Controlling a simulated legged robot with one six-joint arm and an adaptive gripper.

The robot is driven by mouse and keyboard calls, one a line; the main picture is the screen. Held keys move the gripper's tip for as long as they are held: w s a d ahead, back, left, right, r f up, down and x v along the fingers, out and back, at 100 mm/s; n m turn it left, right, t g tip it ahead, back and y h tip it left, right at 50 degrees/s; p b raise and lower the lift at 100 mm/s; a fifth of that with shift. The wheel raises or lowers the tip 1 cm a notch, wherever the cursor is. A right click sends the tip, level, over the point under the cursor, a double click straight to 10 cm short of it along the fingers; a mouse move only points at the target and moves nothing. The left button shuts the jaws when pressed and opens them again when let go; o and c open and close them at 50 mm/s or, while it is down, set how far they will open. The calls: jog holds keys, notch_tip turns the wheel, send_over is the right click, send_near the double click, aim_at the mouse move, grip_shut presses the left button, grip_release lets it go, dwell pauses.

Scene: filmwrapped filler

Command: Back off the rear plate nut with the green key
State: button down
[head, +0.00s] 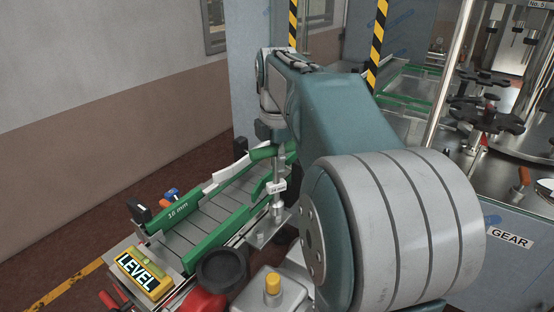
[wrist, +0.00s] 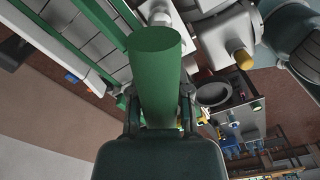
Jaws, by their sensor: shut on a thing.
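My gripper (head: 272,132) points down over the far end of the conveyor section. It is shut on the green key, whose green grip (head: 264,153) shows just below the jaws. In the wrist view the green key (wrist: 156,55) is a thick round bar between the two fingers (wrist: 158,98).
Green guide rails (head: 218,237) line the grey conveyor (head: 196,232). A yellow LEVEL box (head: 145,272) sits at its near end, with black and blue knobs (head: 171,194) beyond. A dark round cup (head: 221,268) is close by. A machine labelled GEAR (head: 509,240) stands right.

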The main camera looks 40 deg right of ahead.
jog(key=shift+f, duration=0.95)
jog(key=shift+n, duration=1.6)
jog(key=shift+w+n, duration=0.1)
jog(key=shift+n, duration=1.5)
jog(key=shift+n, duration=1.6)
